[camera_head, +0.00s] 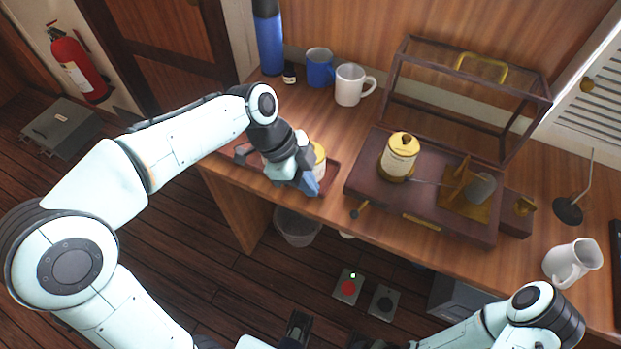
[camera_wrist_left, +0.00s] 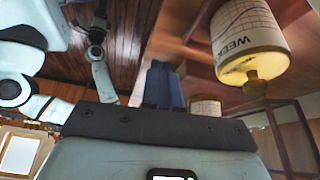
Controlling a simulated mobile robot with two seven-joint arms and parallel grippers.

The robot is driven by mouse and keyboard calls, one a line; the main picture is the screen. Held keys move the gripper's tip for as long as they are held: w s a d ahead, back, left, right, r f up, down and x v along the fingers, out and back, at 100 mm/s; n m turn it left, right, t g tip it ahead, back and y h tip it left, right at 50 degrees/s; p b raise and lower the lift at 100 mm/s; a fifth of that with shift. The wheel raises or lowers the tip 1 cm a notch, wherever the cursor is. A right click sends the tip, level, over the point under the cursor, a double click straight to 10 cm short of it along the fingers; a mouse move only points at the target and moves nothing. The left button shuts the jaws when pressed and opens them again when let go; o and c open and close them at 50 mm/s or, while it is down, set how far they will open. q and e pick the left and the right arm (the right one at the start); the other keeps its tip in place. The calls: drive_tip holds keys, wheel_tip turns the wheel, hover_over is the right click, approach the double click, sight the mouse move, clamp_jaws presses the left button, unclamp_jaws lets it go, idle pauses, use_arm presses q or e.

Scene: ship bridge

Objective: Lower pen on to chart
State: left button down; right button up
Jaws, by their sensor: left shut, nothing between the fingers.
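The recording instrument has a dark wooden base (camera_head: 370,185) with its glazed cover raised behind. A cream chart drum (camera_head: 401,155) stands on it, with a thin pen arm (camera_head: 432,184) running right from near its foot. Whether the pen touches the chart is too small to tell. A small lever (camera_head: 360,208) sticks out at the front left. My left gripper (camera_head: 309,184) is shut and empty, left of the base, partly hiding a second drum (camera_head: 319,160) on a tray. In the left wrist view, a drum marked "WEEK" (camera_wrist_left: 248,38) is close beside the blue fingers (camera_wrist_left: 160,85). My right gripper is not visible.
The raised glazed cover (camera_head: 470,85) stands behind the base. Blue (camera_head: 319,68) and white (camera_head: 350,85) mugs and a blue flask (camera_head: 269,40) stand at the back left. A white jug (camera_head: 572,262) and a microphone (camera_head: 568,210) are at the right. A bin (camera_head: 297,228) is below the desk edge.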

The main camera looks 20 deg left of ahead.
sight(364, 205)
use_arm(q)
drive_tip(key=x, duration=0.6)
drive_tip(key=shift+b, duration=0.3)
drive_tip(key=shift+w+d+r+p, duration=0.1)
drive_tip(key=shift+d+p, duration=0.1)
drive_tip(key=shift+d, duration=0.8)
drive_tip(key=shift+w+d+r+p, duration=0.15)
drive_tip(key=shift+d, duration=0.9)
drive_tip(key=shift+d, duration=0.1)
